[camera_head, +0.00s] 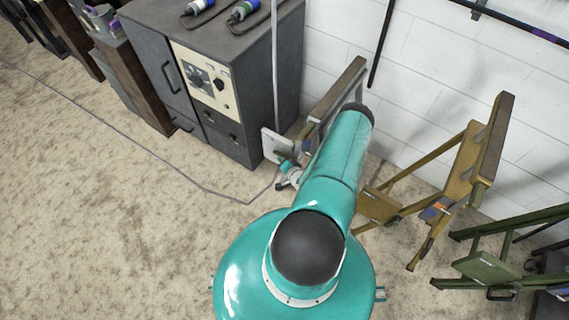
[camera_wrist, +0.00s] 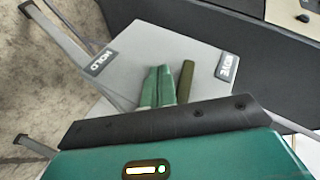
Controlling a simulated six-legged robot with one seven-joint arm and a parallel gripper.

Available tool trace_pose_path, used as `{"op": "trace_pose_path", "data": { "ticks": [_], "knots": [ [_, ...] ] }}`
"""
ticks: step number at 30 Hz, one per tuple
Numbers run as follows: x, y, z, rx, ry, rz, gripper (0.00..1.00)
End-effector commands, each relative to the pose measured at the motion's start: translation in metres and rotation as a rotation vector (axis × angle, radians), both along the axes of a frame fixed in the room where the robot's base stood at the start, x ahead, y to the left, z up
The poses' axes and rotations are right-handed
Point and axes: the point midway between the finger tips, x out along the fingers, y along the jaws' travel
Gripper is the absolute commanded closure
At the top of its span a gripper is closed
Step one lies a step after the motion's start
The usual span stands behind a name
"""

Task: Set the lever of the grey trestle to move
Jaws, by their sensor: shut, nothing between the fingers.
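The grey trestle (camera_head: 322,106) stands by the wall, partly hidden behind my arm in the head view. Its grey plate (camera_head: 274,145) faces my gripper (camera_head: 286,180). In the wrist view the plate (camera_wrist: 200,52) carries a HOLD label (camera_wrist: 102,61) at left and a MOVE label (camera_wrist: 226,66) at right. A dark olive lever (camera_wrist: 186,80) stands between the labels, nearer MOVE; its lower end is hidden. My gripper's green fingers (camera_wrist: 158,86) are shut and empty, just left of the lever, on its HOLD side. I cannot tell whether they touch it.
A dark grey cabinet (camera_head: 222,75) stands close left of the trestle. A yellow trestle (camera_head: 458,165) and a green trestle (camera_head: 510,262) stand at right. A thin cable (camera_head: 150,152) crosses the floor. The carpet at left is mostly clear.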

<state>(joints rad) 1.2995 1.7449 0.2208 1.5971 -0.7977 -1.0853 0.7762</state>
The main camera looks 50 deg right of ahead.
Motion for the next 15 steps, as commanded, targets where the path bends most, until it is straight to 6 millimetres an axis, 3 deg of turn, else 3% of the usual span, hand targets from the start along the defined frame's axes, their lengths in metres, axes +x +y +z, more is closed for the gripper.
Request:
{"op": "trace_pose_path", "data": {
  "ticks": [15],
  "knots": [
    [0.008, 0.000, 0.013, 0.025, -0.280, -0.001, 1.00]
  ]
}}
